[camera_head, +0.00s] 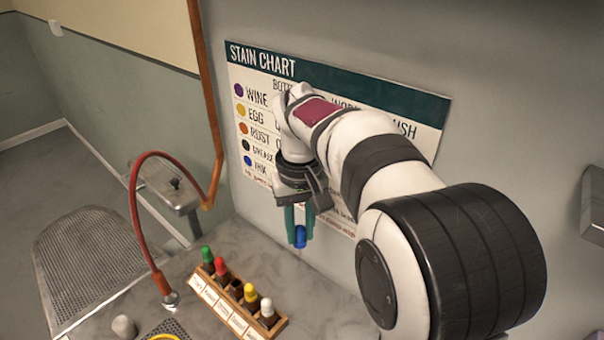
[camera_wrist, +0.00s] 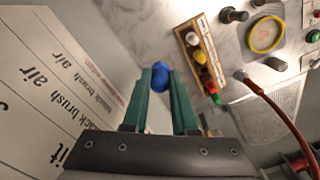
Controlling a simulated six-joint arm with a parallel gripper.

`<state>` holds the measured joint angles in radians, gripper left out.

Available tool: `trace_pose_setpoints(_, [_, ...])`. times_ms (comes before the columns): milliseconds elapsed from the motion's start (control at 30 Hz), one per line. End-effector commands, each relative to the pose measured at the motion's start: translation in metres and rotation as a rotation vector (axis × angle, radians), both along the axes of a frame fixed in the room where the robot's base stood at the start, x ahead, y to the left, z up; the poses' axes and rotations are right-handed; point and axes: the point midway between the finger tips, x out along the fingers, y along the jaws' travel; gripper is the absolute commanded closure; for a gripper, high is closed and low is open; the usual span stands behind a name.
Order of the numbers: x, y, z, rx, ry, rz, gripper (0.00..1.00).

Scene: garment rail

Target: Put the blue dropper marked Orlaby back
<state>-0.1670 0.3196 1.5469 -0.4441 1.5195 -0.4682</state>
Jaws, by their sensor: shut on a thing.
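My gripper (camera_head: 299,222) has green fingers shut on the blue dropper (camera_head: 300,237), held in the air in front of the wall chart. In the wrist view the dropper's blue cap (camera_wrist: 160,74) shows between the fingertips; any marking on it cannot be read. The wooden rack (camera_head: 282,322) stands on the counter below and to the left of the gripper. It holds droppers with a green cap (camera_head: 206,252), red cap (camera_head: 220,265), yellow cap (camera_head: 250,289) and white cap (camera_head: 267,306). A dark empty hole (camera_head: 236,285) lies between red and yellow. The rack's labels are too small to read.
A red hose (camera_head: 133,200) arches over the counter left of the rack. A yellow ring (camera_wrist: 266,34) and several small dark and grey pieces lie beside the rack. The stain chart (camera_head: 262,66) hangs on the wall close behind my gripper. Counter between rack and wall is clear.

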Motion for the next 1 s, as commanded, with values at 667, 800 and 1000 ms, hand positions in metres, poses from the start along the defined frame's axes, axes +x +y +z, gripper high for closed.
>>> trace_pose_setpoints(667, [0.037, 0.146, -0.100, -0.001, 0.003, 0.334, 1.00])
trace_pose_setpoints(800, [0.037, 0.146, -0.113, 0.000, 0.001, 0.333, 1.00])
trace_pose_setpoints(1000, [0.037, 0.146, -0.122, 0.000, 0.001, 0.333, 1.00])
